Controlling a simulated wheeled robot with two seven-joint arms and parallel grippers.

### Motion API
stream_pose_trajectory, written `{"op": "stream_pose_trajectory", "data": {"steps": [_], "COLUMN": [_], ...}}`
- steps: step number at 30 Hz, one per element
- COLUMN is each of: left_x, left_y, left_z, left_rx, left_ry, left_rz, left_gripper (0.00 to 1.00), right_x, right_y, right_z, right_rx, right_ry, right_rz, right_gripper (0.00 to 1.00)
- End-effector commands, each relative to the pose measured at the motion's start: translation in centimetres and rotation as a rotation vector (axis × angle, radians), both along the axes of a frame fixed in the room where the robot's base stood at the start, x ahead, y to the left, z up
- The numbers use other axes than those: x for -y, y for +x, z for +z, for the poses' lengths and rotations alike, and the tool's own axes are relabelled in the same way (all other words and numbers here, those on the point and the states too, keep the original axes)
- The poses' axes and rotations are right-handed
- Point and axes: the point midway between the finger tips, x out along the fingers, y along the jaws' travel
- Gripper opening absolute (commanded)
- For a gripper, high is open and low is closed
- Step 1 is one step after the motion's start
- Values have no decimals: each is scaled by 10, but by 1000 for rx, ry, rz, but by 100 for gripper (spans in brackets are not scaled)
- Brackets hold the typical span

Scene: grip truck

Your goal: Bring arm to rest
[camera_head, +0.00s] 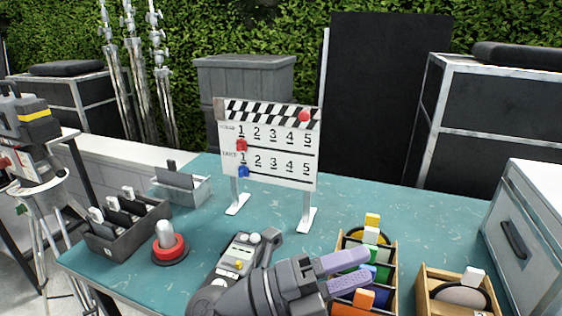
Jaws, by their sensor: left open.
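My left gripper (358,268) reaches in low at the bottom middle. Its two purple-grey fingers point right and are apart, with nothing seen held between them. The fingers overlap, in the picture, the left part of a wooden box (391,290) of coloured tabbed pieces. I cannot tell whether they touch it. My right gripper is not in view.
A clapper-style number board (268,155) stands on the teal table (400,212). A red-based button (168,246), a grey tray (130,230), a clear bin (200,193), a second wooden box (430,295) and a grey drawer cabinet (525,225) surround it. Table right of the board is clear.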

Motion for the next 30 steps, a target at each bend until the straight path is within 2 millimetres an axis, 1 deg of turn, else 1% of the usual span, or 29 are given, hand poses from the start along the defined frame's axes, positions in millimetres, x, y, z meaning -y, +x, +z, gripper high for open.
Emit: {"op": "stream_pose_trajectory", "data": {"steps": [1, 2, 3, 4, 5, 6, 8, 9, 10, 11, 12, 14, 15, 17, 18, 19, 20, 21, 23, 24, 26, 27, 29, 30], "left_x": [-21, -41, -75, -102, -125, -152, -180, -193, -201, -207, -214, -221, -223, -226, -227, -228, -228, -228, -227, -227, -226, -226, -226, -226], "left_y": [14, 27, 44, 54, 58, 58, 46, 33, 23, 11, -5, -31, -48, -75, -93, -106, -119, -137, -163, -157, -154, -154, -155, -157], "left_z": [13, 15, 6, -10, -30, -60, -103, -129, -146, -161, -180, -202, -215, -230, -238, -244, -248, -253, -258, -275, -298, -313, -337, -353], "left_rx": [-144, -256, -428, -570, -705, -870, -1092, -1221, -1310, -1393, -1499, -1642, -1733, -1858, -1939, -1998, -2054, -2129, -2236, -2230, -2234, -2239, -2245, -2250], "left_ry": [-205, -333, -482, -572, -634, -685, -713, -710, -702, -688, -666, -620, -585, -524, -482, -447, -411, -360, -279, -274, -263, -254, -241, -231], "left_rz": [150, 269, 448, 586, 714, 863, 1046, 1143, 1207, 1266, 1332, 1418, 1467, 1529, 1564, 1589, 1610, 1635, 1667, 1670, 1677, 1682, 1688, 1692], "left_gripper": [53, 53, 53, 53, 53, 53, 53, 53, 53, 53, 53, 53, 53, 53, 53, 53, 53, 53, 53, 53, 53, 53, 53, 53], "right_x": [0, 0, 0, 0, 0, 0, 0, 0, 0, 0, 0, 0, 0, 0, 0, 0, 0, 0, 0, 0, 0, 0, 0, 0], "right_y": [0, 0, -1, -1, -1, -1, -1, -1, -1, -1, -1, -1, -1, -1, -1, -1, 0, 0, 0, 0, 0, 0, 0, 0], "right_z": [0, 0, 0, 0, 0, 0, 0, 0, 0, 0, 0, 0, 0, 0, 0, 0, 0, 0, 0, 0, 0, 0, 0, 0], "right_rx": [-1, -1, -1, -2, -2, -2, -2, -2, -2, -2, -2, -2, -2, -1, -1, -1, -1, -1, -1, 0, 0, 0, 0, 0], "right_ry": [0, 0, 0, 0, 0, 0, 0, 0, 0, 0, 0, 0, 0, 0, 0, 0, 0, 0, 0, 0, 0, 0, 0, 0], "right_rz": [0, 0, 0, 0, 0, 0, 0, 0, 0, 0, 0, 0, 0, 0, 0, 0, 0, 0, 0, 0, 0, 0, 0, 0], "right_gripper": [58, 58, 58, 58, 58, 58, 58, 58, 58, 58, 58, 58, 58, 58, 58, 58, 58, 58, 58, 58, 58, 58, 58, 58]}}
